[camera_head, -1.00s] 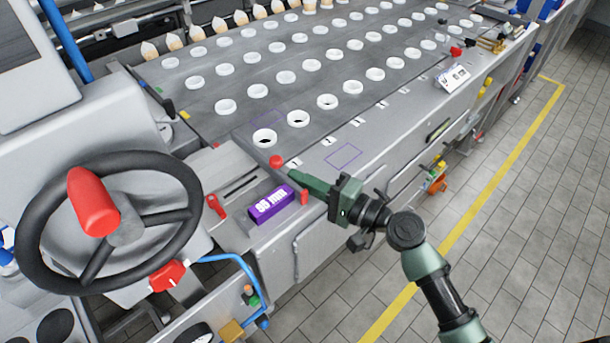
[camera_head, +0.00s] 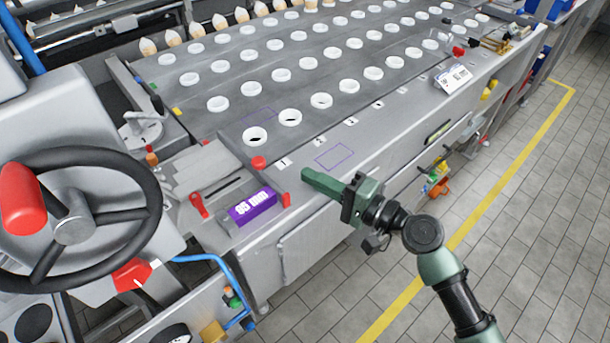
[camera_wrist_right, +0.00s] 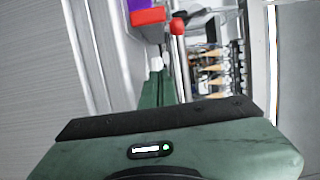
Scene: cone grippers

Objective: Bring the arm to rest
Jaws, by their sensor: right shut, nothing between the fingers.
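My right arm comes in from the lower right in the head view. Its green right gripper (camera_head: 308,175) is shut and empty, in front of the machine's front edge and right of the purple display block (camera_head: 252,207). In the right wrist view the shut gripper fingers (camera_wrist_right: 158,88) point away from the green gripper body, and the purple block (camera_wrist_right: 137,6) shows at the top edge. My left gripper is not in view.
The machine's deck (camera_head: 230,130) has rows of white rings and a red knob (camera_head: 258,163) near its front corner. A black handwheel (camera_head: 150,205) with a red grip stands at left. The tiled floor (camera_head: 540,230) at right is free, with a yellow line.

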